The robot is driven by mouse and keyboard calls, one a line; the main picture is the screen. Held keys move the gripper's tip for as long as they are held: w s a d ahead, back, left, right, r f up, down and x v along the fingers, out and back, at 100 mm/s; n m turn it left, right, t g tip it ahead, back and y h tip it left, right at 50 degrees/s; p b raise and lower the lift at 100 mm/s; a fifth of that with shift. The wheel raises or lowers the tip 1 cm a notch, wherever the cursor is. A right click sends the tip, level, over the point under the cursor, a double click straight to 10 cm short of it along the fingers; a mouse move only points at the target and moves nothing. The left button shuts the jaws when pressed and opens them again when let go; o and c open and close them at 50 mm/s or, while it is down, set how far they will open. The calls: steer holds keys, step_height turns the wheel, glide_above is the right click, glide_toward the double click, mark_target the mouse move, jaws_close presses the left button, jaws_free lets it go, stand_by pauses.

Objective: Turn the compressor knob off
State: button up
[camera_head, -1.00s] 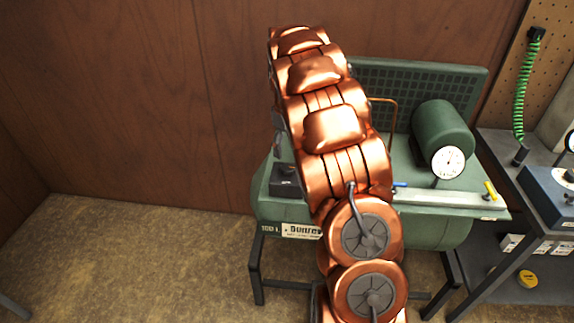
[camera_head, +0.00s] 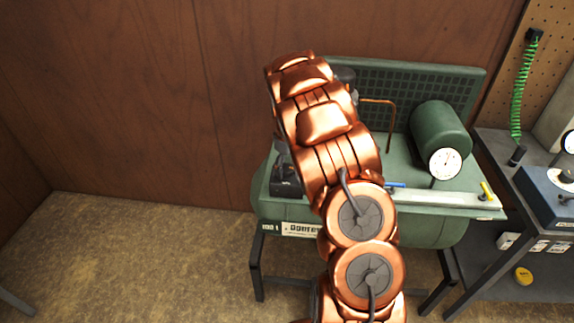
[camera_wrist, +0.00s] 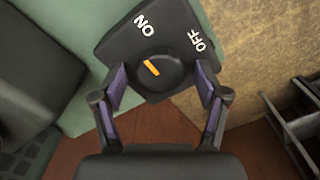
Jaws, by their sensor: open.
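The compressor knob (camera_wrist: 154,70) is a round black dial with an orange pointer mark, on a black switch box (camera_wrist: 178,40) lettered ON and OFF in white. The orange mark slants, its upper-left end towards ON. My gripper (camera_wrist: 161,84) is open in the wrist view, with one finger on each side of the knob; I cannot tell whether they touch it. In the head view the green compressor (camera_head: 400,222) stands by the wall, and the switch box (camera_head: 286,180) shows at its left end, partly behind my copper-coloured arm.
A green motor with a white gauge (camera_head: 445,163), a copper pipe (camera_head: 378,101) and blue and yellow valve handles sit on the compressor. A workbench (camera_head: 500,150) with a blue device stands at right.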

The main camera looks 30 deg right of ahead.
steer(key=shift+c, duration=0.3)
steer(key=c, duration=1.1)
steer(key=shift+f+m+b, duration=0.1)
steer(key=shift+m+b, duration=0.3)
steer(key=shift+b, duration=0.15)
steer(key=m+b, duration=0.2)
steer(key=b, duration=0.1)
steer(key=shift+f+m, duration=0.15)
steer(key=shift+m, duration=0.25)
steer(key=m+b, duration=0.2)
steer(key=m, duration=0.2)
steer(key=shift+m+b, duration=0.3)
steer(key=shift+b, duration=0.1)
steer(key=m+b, duration=0.2)
steer(key=m, duration=0.3)
steer(key=shift+r+m+b, duration=0.2)
steer(key=shift+m+b, duration=0.5)
steer(key=shift+m, duration=1.8)
